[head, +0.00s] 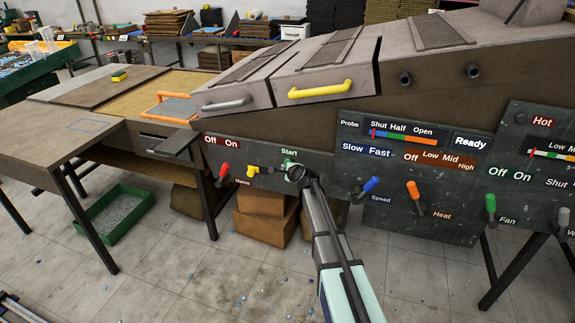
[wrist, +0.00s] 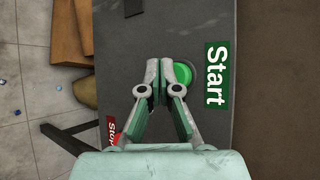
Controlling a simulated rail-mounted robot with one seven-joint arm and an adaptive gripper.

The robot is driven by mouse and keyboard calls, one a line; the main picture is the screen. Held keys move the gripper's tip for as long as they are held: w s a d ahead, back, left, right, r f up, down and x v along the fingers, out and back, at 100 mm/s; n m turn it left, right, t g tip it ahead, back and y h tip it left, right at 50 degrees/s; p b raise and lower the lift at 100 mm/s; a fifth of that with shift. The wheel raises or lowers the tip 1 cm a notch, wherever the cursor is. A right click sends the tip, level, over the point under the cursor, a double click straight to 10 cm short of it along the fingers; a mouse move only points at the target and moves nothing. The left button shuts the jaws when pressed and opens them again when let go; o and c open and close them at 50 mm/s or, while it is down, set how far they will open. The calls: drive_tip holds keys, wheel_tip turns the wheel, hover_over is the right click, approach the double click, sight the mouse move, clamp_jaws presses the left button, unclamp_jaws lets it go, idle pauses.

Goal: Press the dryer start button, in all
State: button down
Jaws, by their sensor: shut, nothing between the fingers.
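The green round start button (wrist: 183,73) is on the dark panel beside the green Start label (wrist: 215,75). In the head view, the Start label (head: 289,152) is on the dryer's panel and my gripper mostly covers the button below it. My gripper (wrist: 160,68) is shut with nothing in it. Its fingertips lie just left of the button in the wrist view and overlap its left edge; I cannot tell whether they touch it. In the head view my gripper (head: 297,172) is at the panel from the front.
A red Stop label (wrist: 111,128) shows partly behind my gripper. A red lever (head: 223,171) and a yellow lever (head: 252,170) stick out to the left. Blue (head: 371,184) and orange (head: 413,190) levers stick out to the right. Cardboard boxes (head: 262,220) stand under the panel.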

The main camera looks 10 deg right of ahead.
drive_tip(key=shift+w+d, duration=0.1)
drive_tip(key=shift+w, duration=0.1)
drive_tip(key=shift+w+d, duration=0.1)
drive_tip(key=shift+w, duration=0.1)
